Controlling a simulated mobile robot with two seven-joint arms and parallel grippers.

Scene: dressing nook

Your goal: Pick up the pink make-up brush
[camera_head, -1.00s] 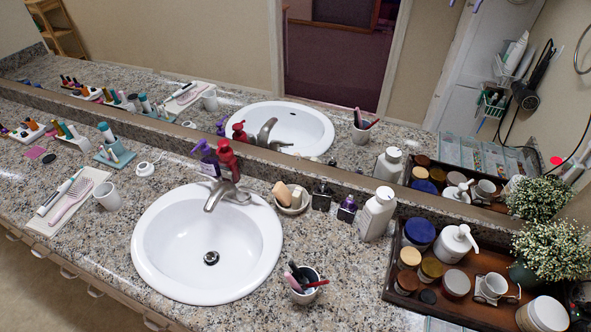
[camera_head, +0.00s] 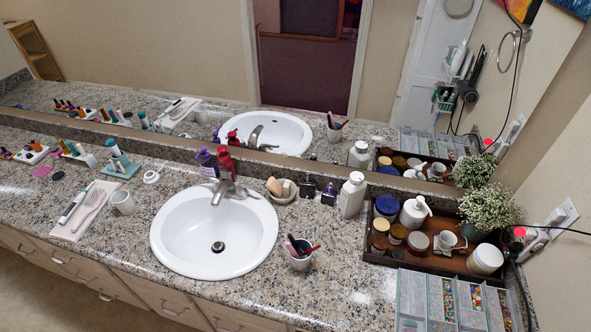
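A small white cup (camera_head: 299,260) stands on the granite counter just right of the sink. Several slim brushes or pencils lean in it. A pink one (camera_head: 292,242) leans toward the left, near a dark one, and a red one (camera_head: 312,249) leans to the right. Their lower ends are hidden inside the cup. The pink one looks like the make-up brush, but it is too small to be sure. Neither of my grippers is in view.
A white sink (camera_head: 178,236) lies left of the cup. A brown tray (camera_head: 400,264) of jars stands to the right, with a clear divided organizer (camera_head: 413,297) in front. Counter in front of the cup is clear.

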